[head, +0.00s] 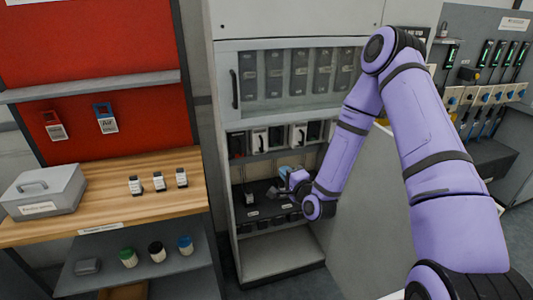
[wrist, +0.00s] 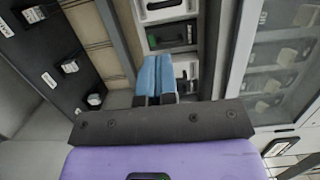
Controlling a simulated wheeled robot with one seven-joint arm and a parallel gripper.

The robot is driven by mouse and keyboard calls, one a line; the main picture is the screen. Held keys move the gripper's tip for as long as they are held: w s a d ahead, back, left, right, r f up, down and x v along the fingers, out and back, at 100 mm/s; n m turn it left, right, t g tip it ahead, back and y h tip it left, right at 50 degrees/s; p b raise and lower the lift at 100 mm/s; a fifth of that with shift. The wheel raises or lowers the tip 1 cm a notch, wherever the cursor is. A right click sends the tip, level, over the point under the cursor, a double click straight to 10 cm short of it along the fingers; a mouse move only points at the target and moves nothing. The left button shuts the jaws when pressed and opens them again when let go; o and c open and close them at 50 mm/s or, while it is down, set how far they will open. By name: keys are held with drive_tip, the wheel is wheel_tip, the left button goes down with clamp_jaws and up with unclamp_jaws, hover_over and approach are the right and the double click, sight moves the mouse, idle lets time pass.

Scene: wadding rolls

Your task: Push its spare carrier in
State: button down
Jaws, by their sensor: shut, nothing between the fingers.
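In the head view a row of carriers with pale faces and dark parts (head: 298,136) sits in the middle bay of the grey cabinet (head: 200,20). Which one is the spare carrier I cannot tell. In the wrist view, carriers with pale frames and dark handles (wrist: 172,36) show beyond my fingertips. My gripper (head: 281,172) is in the open bay, just below that row and above the black shelf. Its blue fingers (wrist: 157,58) are together and empty, pointing toward the carriers. Whether they touch one I cannot tell; the fingers hide part of the row.
A closed glazed door (head: 235,88) covers dark units above the row. The black shelf (head: 262,205) below holds small labelled parts. A wooden bench (head: 110,205) stands left, with a grey case (head: 42,190). A panel of tools (head: 487,95) is at right.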

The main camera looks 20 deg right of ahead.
drive_tip(key=shift+w, duration=0.1)
approach(266, 152)
drive_tip(key=w+a+r, duration=0.1)
drive_tip(key=w+r, duration=0.1)
drive_tip(key=w+a+r, duration=0.1)
drive_tip(key=a+r, duration=0.1)
drive_tip(key=shift+w+a+r, duration=0.1)
drive_tip(key=shift+w+a, duration=0.25)
drive_tip(key=shift+w, duration=0.05)
drive_tip(key=w, duration=0.4)
drive_tip(key=shift+r, duration=0.1)
